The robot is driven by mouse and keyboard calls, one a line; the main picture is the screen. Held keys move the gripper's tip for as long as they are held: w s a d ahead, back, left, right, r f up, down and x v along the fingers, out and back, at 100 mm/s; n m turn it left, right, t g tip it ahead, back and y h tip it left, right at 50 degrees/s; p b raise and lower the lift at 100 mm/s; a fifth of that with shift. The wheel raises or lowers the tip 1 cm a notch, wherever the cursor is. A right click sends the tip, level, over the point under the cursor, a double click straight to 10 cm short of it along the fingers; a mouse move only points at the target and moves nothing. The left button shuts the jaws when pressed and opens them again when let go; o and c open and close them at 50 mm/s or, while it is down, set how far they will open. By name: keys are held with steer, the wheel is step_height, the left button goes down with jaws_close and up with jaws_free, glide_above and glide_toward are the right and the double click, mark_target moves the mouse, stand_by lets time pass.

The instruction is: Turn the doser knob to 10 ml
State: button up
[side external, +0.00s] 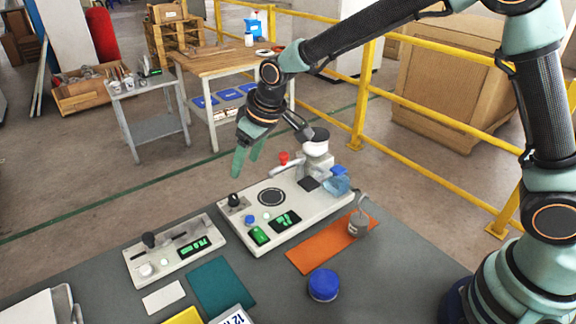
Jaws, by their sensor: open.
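A larger white panel (309,213) stands on the grey table. It carries a black knob (234,200) at its left end, a blue button (249,219), a green button (259,236), a green-lit display (286,221) and a round dark-ringed plate (271,196). A red knob (283,158) and a white-capped unit (316,143) stand at its back. I cannot tell for sure which knob is the doser's, and the display's digits are too small to read. My gripper (247,165) is open and empty, pointing down, above and apart from the panel's back left.
A smaller white panel (207,262) with a black handle and lit display stands at left. A blue bottle (336,182) sits on the larger panel's right end. A grey cup (358,224) stands on an orange mat (313,252). A blue-lidded jar (323,285) is in front.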

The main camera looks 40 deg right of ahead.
mark_target(233, 196)
steer(key=x, duration=1.2)
steer(key=shift+a+f, duration=0.15)
